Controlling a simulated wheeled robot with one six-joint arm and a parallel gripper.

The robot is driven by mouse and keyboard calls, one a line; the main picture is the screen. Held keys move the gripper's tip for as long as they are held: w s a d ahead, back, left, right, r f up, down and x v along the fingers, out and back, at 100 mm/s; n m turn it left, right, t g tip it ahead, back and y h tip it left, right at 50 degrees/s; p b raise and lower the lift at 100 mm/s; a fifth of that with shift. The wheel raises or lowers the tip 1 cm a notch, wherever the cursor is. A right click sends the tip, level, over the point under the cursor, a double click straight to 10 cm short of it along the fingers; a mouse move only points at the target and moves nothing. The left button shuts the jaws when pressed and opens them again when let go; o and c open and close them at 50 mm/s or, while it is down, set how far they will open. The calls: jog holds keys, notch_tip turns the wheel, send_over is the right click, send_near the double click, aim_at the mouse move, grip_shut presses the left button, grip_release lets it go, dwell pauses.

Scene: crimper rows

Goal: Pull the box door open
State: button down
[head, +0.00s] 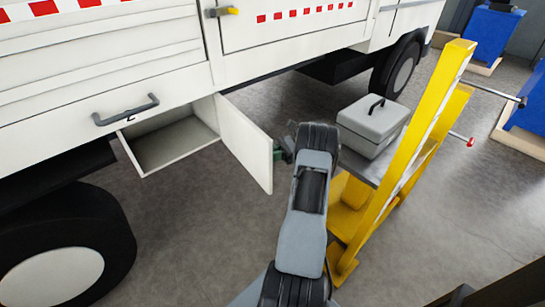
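The box (128,152) under the white truck body is open at the front, and its pale inside shows empty. Its white door (243,140) stands swung out to the right of the opening, at a wide angle to it. My gripper (279,153) is at the right side of the door, by its outer face near the free edge. A small green part shows there. The fingers are small and partly hidden by the door and my wrist, so I cannot tell whether they are shut or touching the door.
A grey handle (126,110) is on the panel above the box. A yellow stand (405,150) with a grey case (373,125) on its shelf is close to the right of my arm. A truck wheel (65,250) is at lower left. Grey floor is clear below the door.

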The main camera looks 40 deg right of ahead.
jog(key=shift+s+f, duration=0.1)
jog(key=c, duration=1.1)
grip_release()
jog(key=shift+d, duration=0.1)
jog(key=shift+c, duration=0.2)
jog(key=shift+r+p, duration=0.35)
jog(key=shift+r, duration=0.05)
notch_tip(320, 180, up, 4)
jog(key=p, duration=0.3)
jog(key=shift+s+f, duration=0.15)
jog(key=shift+f, duration=0.05)
jog(key=shift+o, duration=1.1)
jog(key=s+a+r, duration=0.2)
jog(key=s+r, duration=0.1)
jog(key=r, duration=0.1)
jog(key=shift+a+r+p, duration=0.3)
jog(key=shift+p, duration=0.05)
jog(key=s+a+r, duration=0.1)
jog(key=s, duration=0.1)
jog(key=s+a+r, duration=0.1)
jog(key=s+a, duration=0.1)
jog(key=s, duration=0.1)
jog(key=s+a+r+p, duration=0.1)
jog(key=s+a+r, duration=0.1)
jog(key=s, duration=0.1)
jog(key=shift+s+a, duration=0.15)
jog(key=shift+c, duration=1.1)
